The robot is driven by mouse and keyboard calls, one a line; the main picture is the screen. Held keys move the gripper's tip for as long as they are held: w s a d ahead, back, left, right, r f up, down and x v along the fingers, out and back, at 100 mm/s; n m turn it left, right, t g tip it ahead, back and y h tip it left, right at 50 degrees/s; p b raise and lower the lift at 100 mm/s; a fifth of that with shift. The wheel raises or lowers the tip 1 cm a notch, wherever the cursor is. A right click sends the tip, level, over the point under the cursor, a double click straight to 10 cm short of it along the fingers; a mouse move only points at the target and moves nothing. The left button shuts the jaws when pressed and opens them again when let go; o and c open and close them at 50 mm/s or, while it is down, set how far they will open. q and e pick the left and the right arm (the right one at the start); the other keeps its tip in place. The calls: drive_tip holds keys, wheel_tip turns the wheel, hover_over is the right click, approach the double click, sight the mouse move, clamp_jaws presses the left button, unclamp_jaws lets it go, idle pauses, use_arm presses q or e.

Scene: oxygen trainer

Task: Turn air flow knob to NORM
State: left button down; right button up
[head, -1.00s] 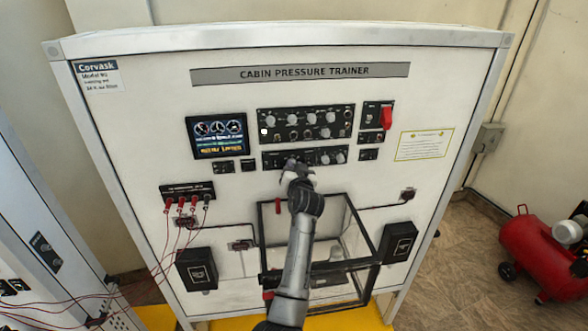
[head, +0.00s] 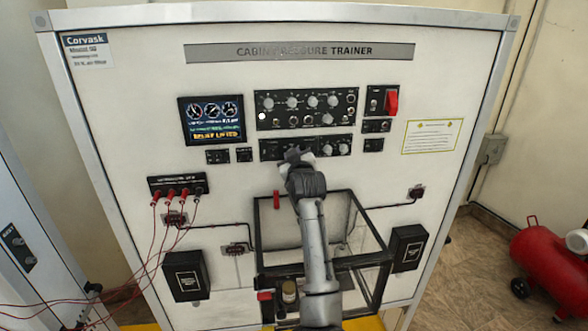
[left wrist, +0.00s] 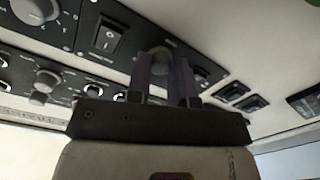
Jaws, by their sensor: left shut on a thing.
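The lower black control panel (head: 266,151) sits on the white trainer front, below a larger knob panel. In the left wrist view my left gripper (left wrist: 166,75) is shut on a dark round knob (left wrist: 157,58), one finger on each side. The labels are too small to read, so I cannot tell the knob's setting. My right gripper is not in view.
A rocker switch (left wrist: 109,38) is close beside the held knob. The upper knob panel (head: 306,109) and a lit screen (head: 211,120) are above. Red leads (head: 156,225) hang at left.

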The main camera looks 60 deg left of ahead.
use_arm(q)
drive_tip(key=shift+n+b, duration=0.75)
drive_tip(key=shift+n, duration=0.15)
drive_tip(key=c, duration=1)
unclamp_jaws()
drive_tip(key=shift+d, duration=0.1)
drive_tip(key=b+v, duration=0.3)
drive_tip(key=v, duration=1)
drive_tip(key=shift+s+d, duration=0.2)
drive_tip(key=shift+d, duration=0.05)
